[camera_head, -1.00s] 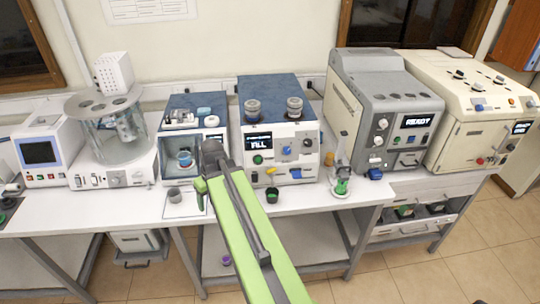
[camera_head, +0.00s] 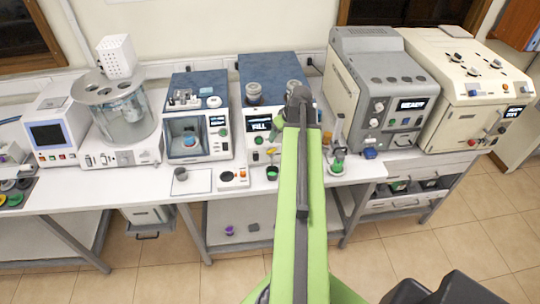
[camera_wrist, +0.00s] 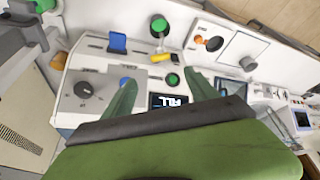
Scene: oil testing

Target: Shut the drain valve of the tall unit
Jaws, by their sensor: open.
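The blue-topped unit (camera_head: 270,68) with the FILL display (camera_head: 259,124) stands at the middle of the bench. I take it as the tall unit, but cannot be sure. A small yellow lever (camera_wrist: 160,57) sticks out low at its front, likely the drain valve, above a black cup with green inside (camera_wrist: 158,25). The cup also shows in the head view (camera_head: 271,173). My gripper (camera_wrist: 163,80) is open and empty, its two green fingers apart in front of the panel. In the head view my gripper (camera_head: 299,95) covers the panel's right part.
A blue lever (camera_wrist: 117,42), a black dial (camera_wrist: 84,89) and a green button (camera_wrist: 172,79) are near the fingers. A stand with green liquid (camera_head: 337,165) is to the right. A small white box (camera_head: 233,178) lies left on the bench. The grey READY unit (camera_head: 385,90) stands right.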

